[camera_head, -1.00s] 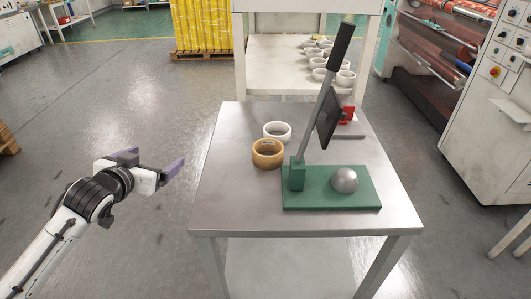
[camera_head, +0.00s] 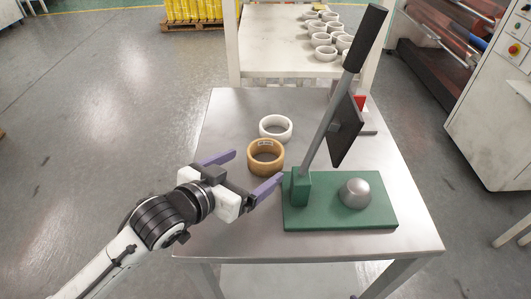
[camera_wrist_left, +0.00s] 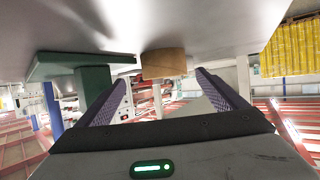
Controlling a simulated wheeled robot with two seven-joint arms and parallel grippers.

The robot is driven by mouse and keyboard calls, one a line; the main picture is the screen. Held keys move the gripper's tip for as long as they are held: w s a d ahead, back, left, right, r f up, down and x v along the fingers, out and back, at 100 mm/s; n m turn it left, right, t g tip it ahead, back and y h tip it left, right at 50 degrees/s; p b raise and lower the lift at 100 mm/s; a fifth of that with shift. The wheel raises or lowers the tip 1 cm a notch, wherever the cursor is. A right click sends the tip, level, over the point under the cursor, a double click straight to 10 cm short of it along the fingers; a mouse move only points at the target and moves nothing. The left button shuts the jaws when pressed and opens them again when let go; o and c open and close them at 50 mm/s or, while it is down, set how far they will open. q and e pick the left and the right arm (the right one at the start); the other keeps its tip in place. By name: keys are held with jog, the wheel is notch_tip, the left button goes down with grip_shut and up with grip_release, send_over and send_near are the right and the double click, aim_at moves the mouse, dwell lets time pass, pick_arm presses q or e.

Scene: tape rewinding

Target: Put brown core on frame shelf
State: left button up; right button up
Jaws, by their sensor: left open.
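The brown core (camera_head: 266,162) stands on the metal table (camera_head: 235,240), a ring with its opening upward. It also shows in the left wrist view (camera_wrist_left: 164,64), between and beyond the fingers. My left gripper (camera_head: 243,172) is open and empty, its purple fingers pointing at the core from the near left. The core is just ahead of the fingertips; I cannot tell whether it is between them. The frame shelf (camera_head: 283,68) behind the table carries several white cores (camera_head: 325,53). My right gripper is not in view.
A white core (camera_head: 275,127) sits just behind the brown one. The green-based lever press (camera_head: 340,218) stands close right of my left gripper, with a long tilted handle. A red-and-grey device (camera_head: 361,105) is at the table's back right. The table's front left is clear.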

pick_arm(q)
jog(key=shift+w+a+r+x, duration=0.1)
jog(key=shift+x, duration=0.9)
jog(key=shift+w+a+r+x, duration=0.1)
jog(key=shift+x, duration=0.95)
jog(key=shift+w+a+r+x, duration=0.1)
jog(key=shift+x, duration=0.9)
jog(key=c, duration=1.2)
